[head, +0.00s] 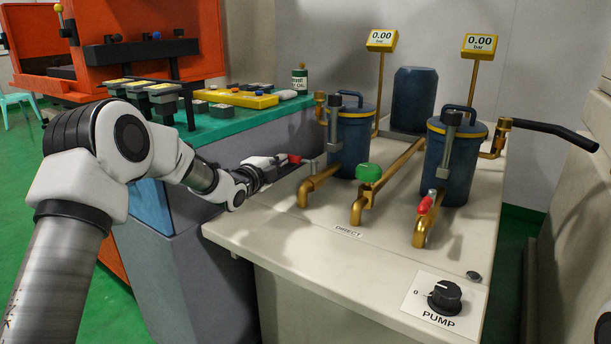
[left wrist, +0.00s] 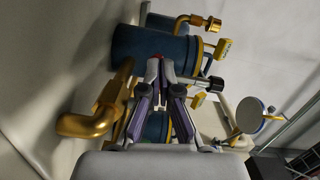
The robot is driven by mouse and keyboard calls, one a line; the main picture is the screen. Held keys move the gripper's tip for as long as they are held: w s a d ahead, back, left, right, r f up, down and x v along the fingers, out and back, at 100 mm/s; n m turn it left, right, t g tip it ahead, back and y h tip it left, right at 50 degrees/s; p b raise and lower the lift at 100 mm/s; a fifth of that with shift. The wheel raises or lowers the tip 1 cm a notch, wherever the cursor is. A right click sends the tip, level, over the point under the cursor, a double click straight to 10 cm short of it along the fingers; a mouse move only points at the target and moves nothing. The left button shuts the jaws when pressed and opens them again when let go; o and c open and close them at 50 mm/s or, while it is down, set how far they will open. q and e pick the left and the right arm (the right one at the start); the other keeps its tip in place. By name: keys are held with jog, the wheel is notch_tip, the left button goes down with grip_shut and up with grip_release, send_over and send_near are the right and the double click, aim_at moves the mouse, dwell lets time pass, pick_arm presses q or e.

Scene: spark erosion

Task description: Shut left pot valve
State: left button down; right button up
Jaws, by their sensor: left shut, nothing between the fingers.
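The left pot (head: 355,139) is a dark blue cylinder with a yellow band, and it also shows in the left wrist view (left wrist: 150,47). Its brass outlet pipe (head: 318,182) bends down at the front and shows large in the left wrist view (left wrist: 88,124). The left pot valve's red lever (head: 295,158) sticks out to the left above this pipe. My left gripper (head: 279,161) is shut and empty, with its fingertips right at the lever's outer end. I cannot tell if they touch. In the left wrist view the closed fingers (left wrist: 160,75) cover the lever. My right gripper is out of view.
The right pot (head: 452,160) has its own red-handled valve (head: 427,203). A green knob (head: 368,173) sits on the middle pipe. A black pump dial (head: 444,296) is at the front. A green-topped bench (head: 225,122) stands left, close beside my left forearm.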

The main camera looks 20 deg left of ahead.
pick_arm(q)
jog(key=shift+s, duration=0.1)
jog(key=s+a, duration=0.1)
jog(key=s, duration=1)
jog(key=shift+s+a+r, duration=0.15)
jog(key=shift+s+r, duration=0.1)
jog(key=shift+s, duration=0.1)
